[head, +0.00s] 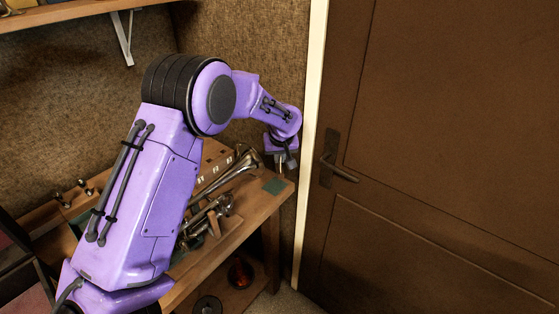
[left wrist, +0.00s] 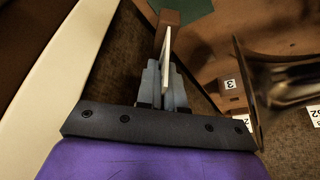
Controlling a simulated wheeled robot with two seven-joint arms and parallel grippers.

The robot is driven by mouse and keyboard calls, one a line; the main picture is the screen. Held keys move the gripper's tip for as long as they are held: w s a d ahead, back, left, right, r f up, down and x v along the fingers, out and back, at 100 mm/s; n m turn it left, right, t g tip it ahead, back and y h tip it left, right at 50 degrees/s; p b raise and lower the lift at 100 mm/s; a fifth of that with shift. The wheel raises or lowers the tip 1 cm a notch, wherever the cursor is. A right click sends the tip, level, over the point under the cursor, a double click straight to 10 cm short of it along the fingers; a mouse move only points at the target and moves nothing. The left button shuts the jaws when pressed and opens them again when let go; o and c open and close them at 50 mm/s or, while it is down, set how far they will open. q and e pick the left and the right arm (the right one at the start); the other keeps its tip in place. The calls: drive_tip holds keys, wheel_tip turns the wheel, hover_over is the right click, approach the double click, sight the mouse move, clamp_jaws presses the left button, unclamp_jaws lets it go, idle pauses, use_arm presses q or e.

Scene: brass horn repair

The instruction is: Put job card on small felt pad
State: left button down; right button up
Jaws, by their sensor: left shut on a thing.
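My left gripper (head: 283,152) is over the right end of the workbench, close to the wall. In the left wrist view its fingers (left wrist: 166,88) are shut on a thin pale card (left wrist: 167,48), seen nearly edge-on, which I take to be the job card. A brown block (left wrist: 169,17) shows at the card's far end; I cannot tell whether they are joined. The small green felt pad (head: 274,186) lies on the bench's right end, just below the gripper. A green patch of it (left wrist: 190,8) shows at the top of the left wrist view. My right gripper is not in view.
A brass horn (head: 228,172) and other metal parts (head: 205,215) lie on the bench left of the pad. A brown door (head: 440,130) with a handle (head: 338,170) stands to the right.

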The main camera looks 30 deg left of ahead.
use_arm(q)
drive_tip(key=f, duration=0.2)
drive_tip(key=f+p, duration=0.1)
drive_tip(key=shift+w+f, duration=0.3)
drive_tip(key=shift+a+f, duration=0.1)
drive_tip(key=shift+f, duration=0.1)
drive_tip(key=shift+f, duration=0.1)
drive_tip(key=c, duration=1.3)
unclamp_jaws()
drive_tip(key=shift+o, duration=0.2)
